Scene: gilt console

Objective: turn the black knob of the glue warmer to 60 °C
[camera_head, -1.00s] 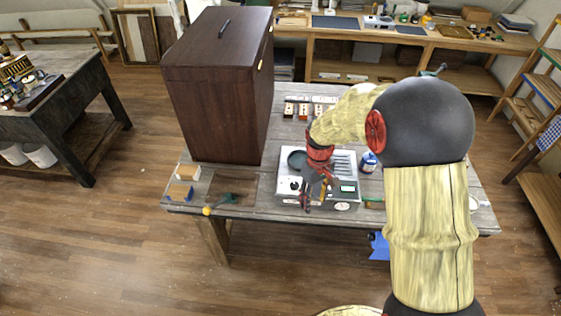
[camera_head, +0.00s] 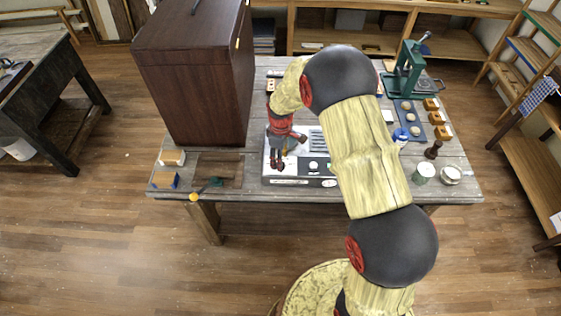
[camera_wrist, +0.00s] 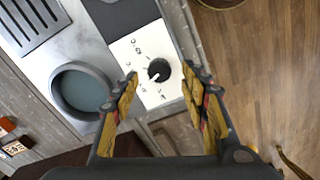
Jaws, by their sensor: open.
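The glue warmer (camera_head: 305,150) stands at the front of the grey workbench in the head view, partly covered by my arm. In the wrist view, its black knob (camera_wrist: 159,70) sits in the middle of a white dial plate (camera_wrist: 140,52). The dial's marks are too small to read, so the knob's setting cannot be told. A round dark well (camera_wrist: 82,92) is beside the plate. My gripper (camera_wrist: 162,82) is open, its two fingers on either side of the knob in the picture, with nothing between them. In the head view my gripper (camera_head: 280,161) is over the warmer's left part and hides the knob.
A tall dark brown cabinet (camera_head: 190,75) stands on the bench (camera_head: 260,190) just left of the warmer. A yellow-tipped tool (camera_head: 205,189) lies at the front left edge.

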